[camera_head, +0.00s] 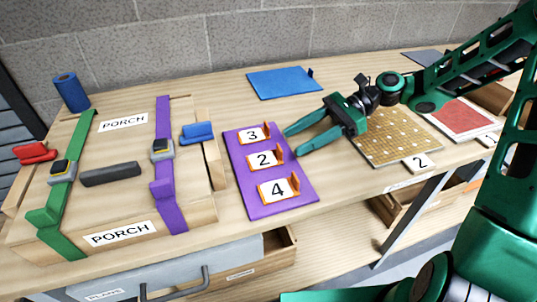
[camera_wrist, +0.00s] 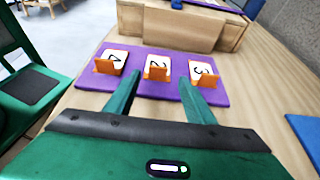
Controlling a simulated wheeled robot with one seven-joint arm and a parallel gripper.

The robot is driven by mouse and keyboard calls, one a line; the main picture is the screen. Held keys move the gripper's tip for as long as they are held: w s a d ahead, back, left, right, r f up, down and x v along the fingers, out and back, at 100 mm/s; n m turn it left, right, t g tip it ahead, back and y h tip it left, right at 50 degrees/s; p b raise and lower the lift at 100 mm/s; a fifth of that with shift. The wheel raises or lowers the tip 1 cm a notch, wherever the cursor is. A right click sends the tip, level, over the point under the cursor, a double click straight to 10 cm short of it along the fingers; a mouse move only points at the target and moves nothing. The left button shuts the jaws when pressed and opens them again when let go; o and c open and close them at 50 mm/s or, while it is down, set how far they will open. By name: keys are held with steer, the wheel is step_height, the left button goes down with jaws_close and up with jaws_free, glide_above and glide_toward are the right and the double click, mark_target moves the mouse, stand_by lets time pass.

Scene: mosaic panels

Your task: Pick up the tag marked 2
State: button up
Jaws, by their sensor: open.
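The tag marked 2 (camera_head: 264,160) is a white plate with an orange upright tab, in the middle of a purple board (camera_head: 244,190). It also shows in the wrist view (camera_wrist: 156,60). The tag marked 3 (camera_head: 251,135) is behind it and the tag marked 4 (camera_head: 276,190) in front, in the head view. My gripper (camera_head: 293,142) is open and empty, its fingers pointing left at the board's right edge. In the wrist view, the tag marked 2 appears just beyond and between the open fingertips (camera_wrist: 158,78). I see no contact with it.
A wooden panel with PORCH labels (camera_head: 124,122), green and purple straps and a dark bar (camera_head: 110,174) stands left of the board. A blue mat (camera_head: 283,83) lies behind.

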mark_target(280, 149)
steer(key=shift+x, duration=3.15)
steer(key=shift+s, duration=0.1)
steer(key=c, duration=0.7)
